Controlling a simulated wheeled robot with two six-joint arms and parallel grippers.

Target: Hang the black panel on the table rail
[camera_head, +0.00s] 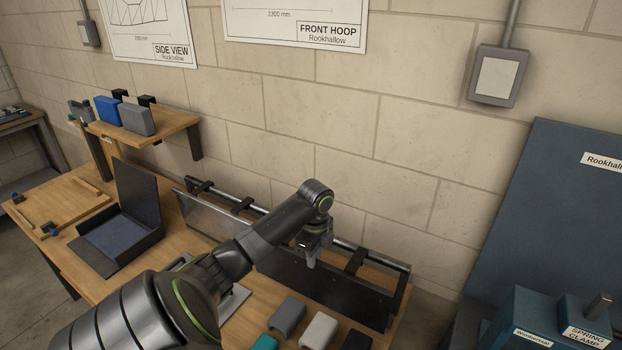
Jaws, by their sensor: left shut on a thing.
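The black panel (345,297) is a long dark sheet standing along the front of the table rail (372,256), toward its right end. A dark hook (356,261) shows between the panel's top edge and the rail. I cannot tell whether it rests on the rail. My left gripper (311,261) points down and is shut on the panel's upper edge near the middle. My left arm hides the panel's left part and the middle of the rail. My right gripper is not in view.
A grey panel (205,218) stands at the rail's left part. Grey (287,314), pale (319,330) and teal (265,343) blocks lie at the table's front. An open black case (138,207) and a wooden shelf (172,122) are left. Blue cabinets (555,220) stand right.

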